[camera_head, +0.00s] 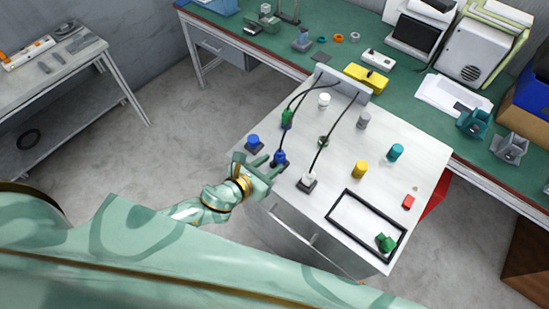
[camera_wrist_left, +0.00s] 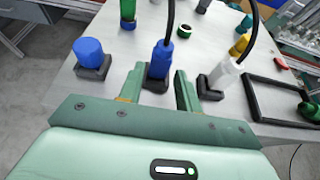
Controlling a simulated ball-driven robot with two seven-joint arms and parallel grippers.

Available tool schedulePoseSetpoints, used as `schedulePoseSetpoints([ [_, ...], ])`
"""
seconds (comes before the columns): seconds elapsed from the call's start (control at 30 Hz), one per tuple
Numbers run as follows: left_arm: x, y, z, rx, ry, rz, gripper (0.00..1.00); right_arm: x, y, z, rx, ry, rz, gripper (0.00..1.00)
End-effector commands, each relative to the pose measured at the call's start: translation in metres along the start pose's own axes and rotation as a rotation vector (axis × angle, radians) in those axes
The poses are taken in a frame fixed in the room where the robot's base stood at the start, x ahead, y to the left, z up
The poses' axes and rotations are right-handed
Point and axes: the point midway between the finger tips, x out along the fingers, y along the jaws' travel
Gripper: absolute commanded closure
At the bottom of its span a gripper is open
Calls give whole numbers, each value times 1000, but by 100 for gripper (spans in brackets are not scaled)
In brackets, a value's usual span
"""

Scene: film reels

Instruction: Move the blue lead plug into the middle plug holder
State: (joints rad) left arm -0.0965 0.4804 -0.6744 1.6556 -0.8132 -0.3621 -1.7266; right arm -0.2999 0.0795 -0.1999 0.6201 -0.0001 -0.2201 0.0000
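The blue lead plug (camera_head: 280,155) stands upright with a black cable from its top. In the left wrist view the blue lead plug (camera_wrist_left: 161,58) appears seated in the middle plug holder (camera_wrist_left: 155,84), a dark base. My left gripper (camera_head: 271,165) reaches in from the left, close to the plug. In the left wrist view the left gripper (camera_wrist_left: 160,72) is open, with a finger on each side of the plug's lower part and visible gaps. Part of the holder is hidden behind the gripper. My right gripper is not in view.
A blue cylinder (camera_wrist_left: 88,52) sits on a dark base left of the plug. A white plug (camera_head: 309,178) with a cable stands in a holder at right. A green plug (camera_head: 287,116) stands behind. Yellow (camera_head: 360,169) and teal (camera_head: 396,152) cylinders and a black frame (camera_head: 338,205) lie farther right.

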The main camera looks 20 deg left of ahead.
Motion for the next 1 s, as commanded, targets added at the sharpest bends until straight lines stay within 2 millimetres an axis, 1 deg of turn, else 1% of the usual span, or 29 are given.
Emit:
schedulePoseSetpoints([
  [0.03,-6,0,1,-1,1,0,66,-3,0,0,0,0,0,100],
  [0.2,-22,0,0,0,1,0,66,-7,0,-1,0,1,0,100],
  [0.4,-36,0,0,-1,1,0,66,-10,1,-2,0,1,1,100],
  [1.0,-37,0,0,-1,0,0,66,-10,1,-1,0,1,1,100],
])
